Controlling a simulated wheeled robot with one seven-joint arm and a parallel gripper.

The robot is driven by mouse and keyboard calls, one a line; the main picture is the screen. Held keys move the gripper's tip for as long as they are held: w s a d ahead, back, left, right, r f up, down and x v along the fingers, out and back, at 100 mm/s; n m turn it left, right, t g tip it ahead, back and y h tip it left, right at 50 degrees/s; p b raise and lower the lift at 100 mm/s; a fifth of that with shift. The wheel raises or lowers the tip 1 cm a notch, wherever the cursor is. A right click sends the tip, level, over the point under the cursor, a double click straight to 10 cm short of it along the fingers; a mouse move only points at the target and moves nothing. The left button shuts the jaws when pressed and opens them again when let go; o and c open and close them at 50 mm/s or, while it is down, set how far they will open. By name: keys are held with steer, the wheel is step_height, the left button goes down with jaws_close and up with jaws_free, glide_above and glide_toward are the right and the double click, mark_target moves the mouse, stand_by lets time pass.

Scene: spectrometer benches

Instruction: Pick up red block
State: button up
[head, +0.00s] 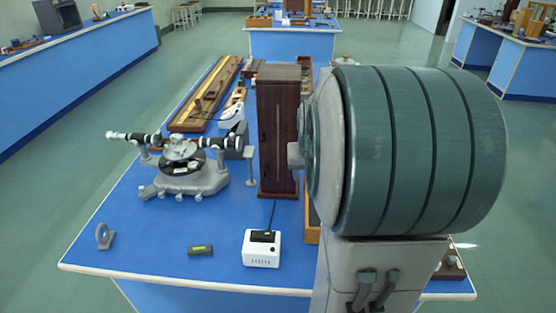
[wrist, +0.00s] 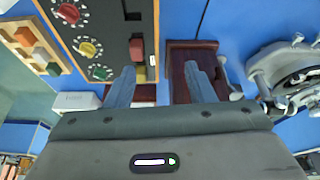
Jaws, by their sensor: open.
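The block lies well to the left of the fingers, untouched. In the head view my arm covers the gripper and the right part of the bench; I cannot make out the red block there.
A tall dark wooden cabinet (head: 279,130) stands beside my arm. A spectrometer (head: 185,165) is at left, a white box (head: 262,248) near the front edge. A dark panel with coloured knobs (wrist: 113,30) lies between tray and fingers.

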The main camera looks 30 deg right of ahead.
steer(key=shift+m, duration=0.6)
steer(key=w+d+f, duration=0.1)
steer(key=d+f, duration=0.1)
steer(key=w+d+f, duration=0.1)
steer(key=d+f, duration=0.1)
steer(key=f, duration=0.1)
steer(key=w+d+f, duration=0.1)
steer(key=d+f, duration=0.2)
steer(key=shift+w+f, duration=0.15)
steer(key=shift+w+d+x, duration=0.1)
steer(key=shift+d+x, duration=0.1)
steer(key=shift+x, duration=0.75)
steer(key=shift+w+d+x, duration=0.1)
steer(key=shift+d+x, duration=0.1)
steer(key=shift+x, duration=0.7)
steer(key=shift+w+d+x, duration=0.1)
steer(key=shift+d+x, duration=0.05)
steer(key=shift+x, duration=0.8)
steer(key=shift+s, duration=0.1)
steer(key=c, duration=1.1)
